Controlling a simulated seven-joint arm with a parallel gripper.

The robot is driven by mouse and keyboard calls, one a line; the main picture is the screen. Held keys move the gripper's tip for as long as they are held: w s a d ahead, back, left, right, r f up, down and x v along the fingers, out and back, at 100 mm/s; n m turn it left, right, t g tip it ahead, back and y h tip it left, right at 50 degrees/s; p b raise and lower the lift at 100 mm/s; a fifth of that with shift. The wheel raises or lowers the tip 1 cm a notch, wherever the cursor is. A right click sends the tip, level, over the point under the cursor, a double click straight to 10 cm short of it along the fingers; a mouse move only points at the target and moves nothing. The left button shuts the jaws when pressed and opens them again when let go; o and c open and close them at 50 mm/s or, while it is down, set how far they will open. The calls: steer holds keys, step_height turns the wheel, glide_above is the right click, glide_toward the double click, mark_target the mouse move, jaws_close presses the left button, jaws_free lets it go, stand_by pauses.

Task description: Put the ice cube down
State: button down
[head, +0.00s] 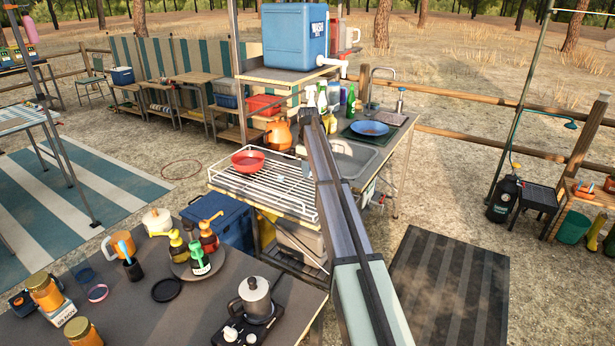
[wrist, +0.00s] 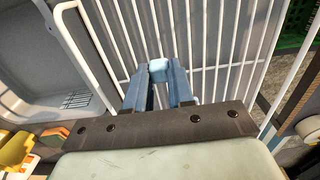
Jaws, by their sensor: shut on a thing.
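The ice cube (wrist: 158,69) is a small pale-blue block between the tips of the two blue fingers of my gripper (wrist: 159,76) in the wrist view. My gripper is shut on it. The white bars of the wire rack (wrist: 222,50) show behind and around the cube; whether the cube touches the bars I cannot tell. In the head view my arm crosses the right side of the rack (head: 240,186), and I cannot make out the fingertips or the cube clearly there.
A red bowl (head: 248,160) sits on the rack's left part. The grey sink (head: 352,160) is right of the rack, with a blue plate (head: 370,128) beyond it. A blue water container (head: 294,34) stands on the shelf above. A dark table (head: 150,318) with bottles and a moka pot (head: 256,300) is in front.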

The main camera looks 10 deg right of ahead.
steer(key=shift+f, duration=1.55)
steer(key=shift+f, duration=0.2)
steer(key=c, duration=1)
jaws_free()
steer(key=shift+r, duration=0.1)
step_height(320, 180, up, 12)
steer(key=shift+r, duration=0.1)
